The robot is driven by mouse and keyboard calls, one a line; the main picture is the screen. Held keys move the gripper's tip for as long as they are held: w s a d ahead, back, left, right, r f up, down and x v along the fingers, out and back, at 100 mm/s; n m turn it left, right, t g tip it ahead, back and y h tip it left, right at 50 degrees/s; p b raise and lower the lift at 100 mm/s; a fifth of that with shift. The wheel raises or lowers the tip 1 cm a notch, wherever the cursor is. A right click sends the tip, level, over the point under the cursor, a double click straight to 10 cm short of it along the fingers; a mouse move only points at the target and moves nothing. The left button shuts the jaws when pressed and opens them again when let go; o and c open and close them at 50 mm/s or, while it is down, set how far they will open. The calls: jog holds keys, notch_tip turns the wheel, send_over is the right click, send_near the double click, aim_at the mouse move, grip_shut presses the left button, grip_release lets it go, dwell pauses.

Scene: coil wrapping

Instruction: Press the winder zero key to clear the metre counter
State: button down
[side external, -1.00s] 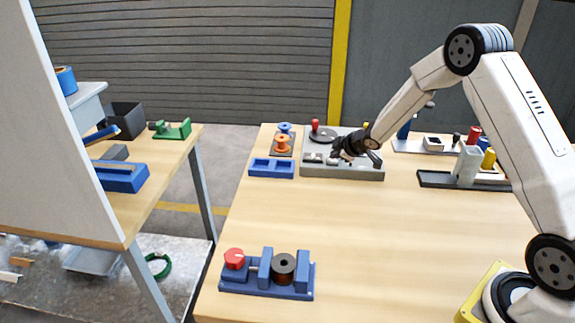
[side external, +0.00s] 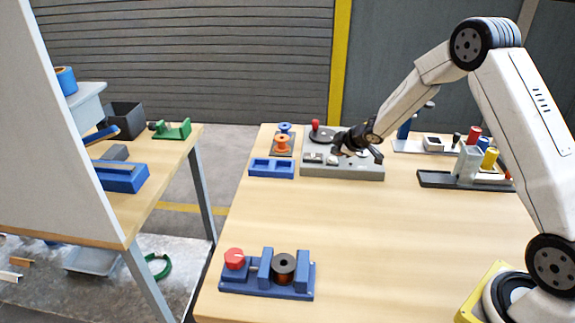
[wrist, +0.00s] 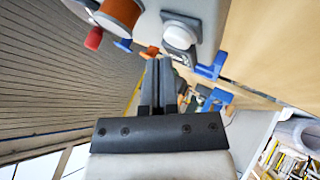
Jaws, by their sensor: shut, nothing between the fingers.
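The winder (side external: 345,172) is a grey flat unit at the back of the table, with a dark disc and a red knob (side external: 315,125) at its left end. A white round key (wrist: 180,35) on a grey square mount shows in the wrist view, with a copper-coloured spool (wrist: 117,14) beside it. No label is legible, so I cannot tell if this is the zero key. My gripper (wrist: 158,64) is shut and empty, its fingertips appearing just below and left of the white key. In the side view my gripper (side external: 341,150) hangs over the winder and hides part of its top.
A blue two-compartment tray (side external: 272,168) and orange and blue spools (side external: 282,144) stand left of the winder. A black-based fixture (side external: 465,180) stands to the right. A blue fixture with a red knob (side external: 267,280) is at the front. The table's middle is clear.

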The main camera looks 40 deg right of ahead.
jog(key=shift+r, duration=0.15)
jog(key=shift+r, duration=2.4)
jog(key=m+g+h, duration=0.1)
jog(key=m+g, duration=0.1)
jog(key=m, duration=0.2)
send_near(335, 160)
jog(key=s+a+r, duration=0.3)
jog(key=s+a, duration=0.1)
jog(key=a, duration=0.1)
jog(key=s+a+m+g, duration=0.2)
jog(key=s+a, duration=0.2)
jog(key=s, duration=0.5)
jog(key=s+a+f+m+g+y, duration=0.1)
jog(key=s+a+m+g, duration=0.1)
jog(key=s+a, duration=0.3)
jog(key=s, duration=0.4)
jog(key=shift+s+f+g, duration=0.25)
jog(key=shift+s+g, duration=0.05)
jog(key=shift+a, duration=0.15)
